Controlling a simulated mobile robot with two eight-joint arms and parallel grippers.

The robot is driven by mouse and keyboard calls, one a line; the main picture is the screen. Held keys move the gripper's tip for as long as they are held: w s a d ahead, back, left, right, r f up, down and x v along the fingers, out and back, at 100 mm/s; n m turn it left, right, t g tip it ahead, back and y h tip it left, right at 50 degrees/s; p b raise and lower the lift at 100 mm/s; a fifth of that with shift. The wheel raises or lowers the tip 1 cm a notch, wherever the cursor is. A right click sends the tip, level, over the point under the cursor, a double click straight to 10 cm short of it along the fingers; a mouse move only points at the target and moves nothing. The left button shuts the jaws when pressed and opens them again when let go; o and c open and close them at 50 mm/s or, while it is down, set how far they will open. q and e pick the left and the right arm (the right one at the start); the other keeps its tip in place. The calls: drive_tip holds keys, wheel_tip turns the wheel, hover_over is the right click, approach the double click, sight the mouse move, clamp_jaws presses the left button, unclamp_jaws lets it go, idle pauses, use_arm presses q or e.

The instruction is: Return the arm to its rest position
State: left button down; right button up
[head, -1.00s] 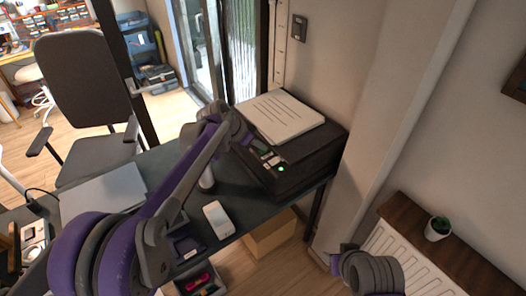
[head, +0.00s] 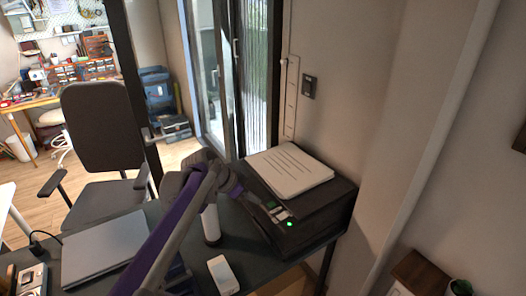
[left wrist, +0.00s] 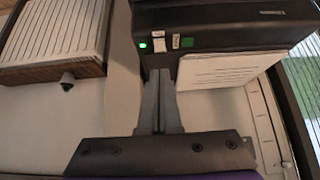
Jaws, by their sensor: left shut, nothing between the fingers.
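My left arm comes in from the lower left of the head view. Its gripper (head: 256,202) is at the front of a black printer (head: 318,222), close to the panel with small buttons and a lit green light (head: 289,224). In the left wrist view, the two grey fingers (left wrist: 161,76) are shut together with nothing between them. Their tips are just before the printer's (left wrist: 225,22) front edge; I cannot tell whether they touch it. My right gripper is not in view.
Printed paper (head: 289,172) lies on the printer. The dark desk (head: 190,238) also holds a closed laptop (head: 105,248), a white phone (head: 223,274) and a white cylinder (head: 211,224). An office chair (head: 103,130) stands behind. A wall is at the right.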

use_arm(q)
drive_tip(key=s+a+f+n+y, duration=0.2)
drive_tip(key=s+a+f+n, duration=0.1)
drive_tip(key=s, duration=0.7)
drive_tip(key=s+a+f+n+t+y, duration=0.1)
drive_tip(key=s+a+f+n, duration=0.3)
drive_tip(key=s, duration=0.6)
drive_tip(key=s+a+f+n+y, duration=0.3)
drive_tip(key=s+a, duration=0.1)
drive_tip(key=s, duration=0.6)
drive_tip(key=shift+s+f+n+t, duration=0.2)
drive_tip(key=shift+n+t, duration=0.1)
drive_tip(key=shift+n, duration=0.1)
